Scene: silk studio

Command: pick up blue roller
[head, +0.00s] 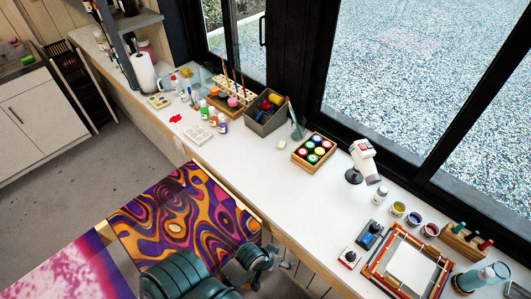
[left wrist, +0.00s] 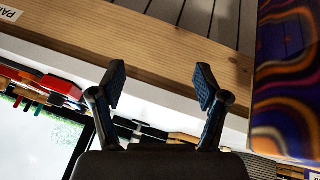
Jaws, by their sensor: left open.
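I cannot pick out a blue roller for certain. A small dark block with a blue face (head: 371,235) lies on the white worktop, right of my gripper. A grey bin (head: 258,123) farther back holds yellow, red and dark rounded pieces, too small to identify. My left gripper (head: 265,258) is low in the head view, by the worktop's front edge and the patterned silk. In the left wrist view its two fingers (left wrist: 160,85) are spread apart with nothing between them. No roller is clear in that view. My right gripper is not in view.
The swirled silk (head: 185,215) lies left of my gripper. On the worktop (head: 240,165) stand a crate of coloured lids (head: 315,150), a white hand tool (head: 363,160), small paint jars (head: 413,218) and a red-edged frame (head: 405,262). The worktop between gripper and crate is fairly clear.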

